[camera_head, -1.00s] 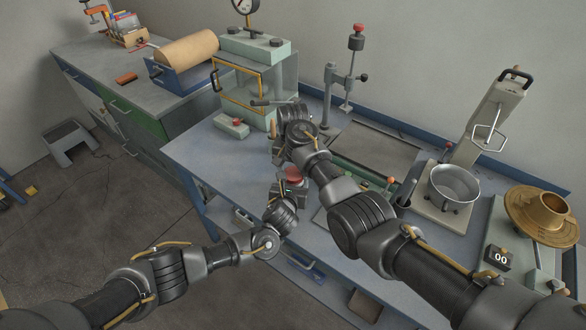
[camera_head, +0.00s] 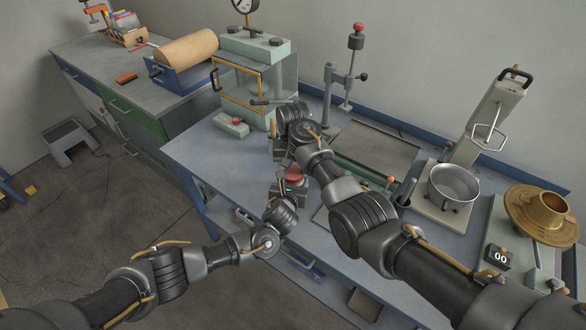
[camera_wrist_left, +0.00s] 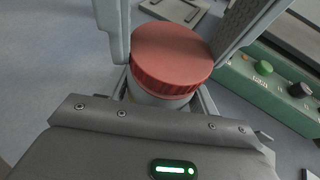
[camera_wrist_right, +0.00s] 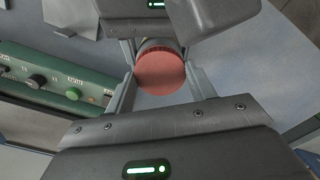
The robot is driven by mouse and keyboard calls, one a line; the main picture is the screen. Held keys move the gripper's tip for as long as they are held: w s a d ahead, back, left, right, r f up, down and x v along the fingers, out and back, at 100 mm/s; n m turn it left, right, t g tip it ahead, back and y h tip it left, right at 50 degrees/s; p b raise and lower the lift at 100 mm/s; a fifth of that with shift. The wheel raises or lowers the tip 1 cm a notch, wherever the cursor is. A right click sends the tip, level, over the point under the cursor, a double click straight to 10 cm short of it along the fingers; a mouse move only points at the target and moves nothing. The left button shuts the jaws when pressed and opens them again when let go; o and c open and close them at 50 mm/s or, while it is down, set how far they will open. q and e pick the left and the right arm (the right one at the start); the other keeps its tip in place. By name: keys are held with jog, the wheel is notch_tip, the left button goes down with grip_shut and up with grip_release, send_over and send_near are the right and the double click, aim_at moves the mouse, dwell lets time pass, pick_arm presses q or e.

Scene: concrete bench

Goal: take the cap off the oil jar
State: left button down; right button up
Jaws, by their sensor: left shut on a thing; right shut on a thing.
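The oil jar (camera_wrist_left: 158,97) stands upright with a ridged red cap (camera_wrist_left: 172,50) on top; its pale body shows only a little below the cap. The cap also shows in the right wrist view (camera_wrist_right: 160,74) and in the head view (camera_head: 293,173). My left gripper (camera_wrist_left: 163,92) is shut on the jar's body, low, from the front. My right gripper (camera_wrist_right: 162,88) is shut on the cap, with a finger on each side of it.
A green panel with knobs (camera_wrist_right: 38,80) lies close beside the jar. A glass-sided cabinet (camera_head: 240,85), a press stand (camera_head: 345,75), a metal pot (camera_head: 453,185) and a brass funnel (camera_head: 543,212) stand around. The bench's left front (camera_head: 205,150) is clear.

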jog(key=shift+r, duration=0.15)
jog(key=shift+r, duration=0.95)
jog(key=shift+r, duration=2)
pick_arm(q)
jog(key=shift+c, duration=1.5)
grip_release()
jog(key=p+v, duration=0.1)
jog(key=v, duration=1.1)
jog(key=shift+r+p, duration=0.1)
jog(key=shift+p, duration=0.25)
pick_arm(e)
jog(key=shift+r, duration=0.85)
